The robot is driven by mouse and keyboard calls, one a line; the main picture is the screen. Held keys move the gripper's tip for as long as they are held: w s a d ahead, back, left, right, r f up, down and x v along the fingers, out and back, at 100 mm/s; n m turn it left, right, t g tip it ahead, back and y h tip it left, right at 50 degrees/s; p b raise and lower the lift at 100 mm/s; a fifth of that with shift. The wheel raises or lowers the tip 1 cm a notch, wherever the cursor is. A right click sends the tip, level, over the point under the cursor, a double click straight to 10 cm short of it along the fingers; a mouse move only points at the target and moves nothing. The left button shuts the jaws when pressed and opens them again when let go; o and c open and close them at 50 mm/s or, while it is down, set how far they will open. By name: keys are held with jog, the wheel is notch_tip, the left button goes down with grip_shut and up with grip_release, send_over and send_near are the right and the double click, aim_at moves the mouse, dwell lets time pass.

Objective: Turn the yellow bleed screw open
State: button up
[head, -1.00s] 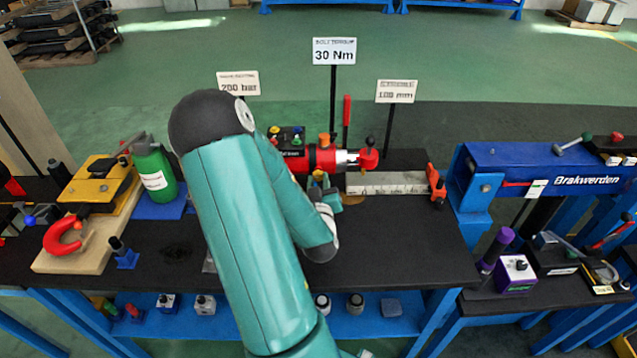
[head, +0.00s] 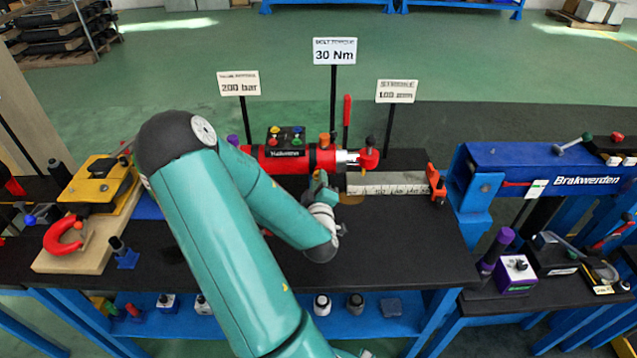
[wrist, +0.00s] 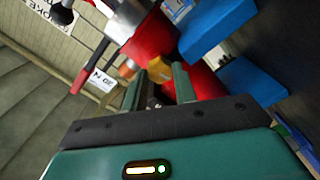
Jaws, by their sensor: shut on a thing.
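The yellow bleed screw (wrist: 158,69) sits at the fingertips of my gripper (wrist: 160,84) in the wrist view, on the near side of the red cylinder. My gripper is shut on it, with one green finger on either side. In the head view my gripper (head: 320,181) is just in front of and below the red cylinder (head: 318,159), and the screw is hidden there. The red cylinder also shows in the wrist view (wrist: 152,36). How far the screw is turned cannot be told.
A black box with coloured knobs (head: 287,142) stands behind the cylinder. A steel scale bar (head: 385,184) and an orange tool (head: 436,185) lie right of my gripper. Three signs stand behind, including the 30 Nm sign (head: 334,51). The black bench front (head: 410,250) is clear.

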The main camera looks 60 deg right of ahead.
dwell(0.4)
jog(key=o, duration=1)
jog(key=shift+a, duration=0.1)
